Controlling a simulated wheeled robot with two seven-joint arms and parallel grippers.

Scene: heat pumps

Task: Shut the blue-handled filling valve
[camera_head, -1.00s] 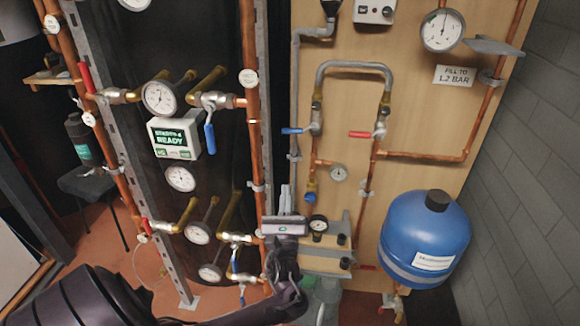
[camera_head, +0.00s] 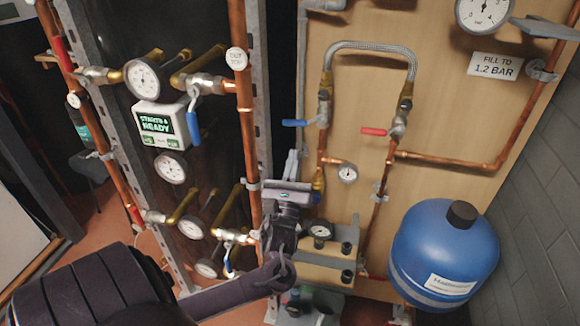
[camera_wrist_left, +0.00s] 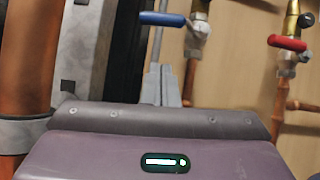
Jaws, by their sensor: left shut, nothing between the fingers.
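The blue-handled filling valve (camera_head: 300,122) is on the wooden board, on the left copper pipe under the braided hose. Its blue lever lies sideways, across the upright pipe, pointing left. In the left wrist view the blue lever (camera_wrist_left: 162,19) shows near the top, above the fingers. My left gripper (camera_head: 292,162) is shut and empty, its fingers pointing up, below the lever in the picture and apart from it. The fingertips also show in the left wrist view (camera_wrist_left: 160,80). My right gripper is not in view.
A red-handled valve (camera_head: 380,131) is on the right pipe, joined by the braided hose (camera_head: 370,46). A small gauge (camera_head: 347,173) sits between the pipes. Another blue lever (camera_head: 194,127) hangs at the left rig. A blue tank (camera_head: 444,255) stands lower right. A copper riser (camera_head: 247,130) and metal post stand left of the gripper.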

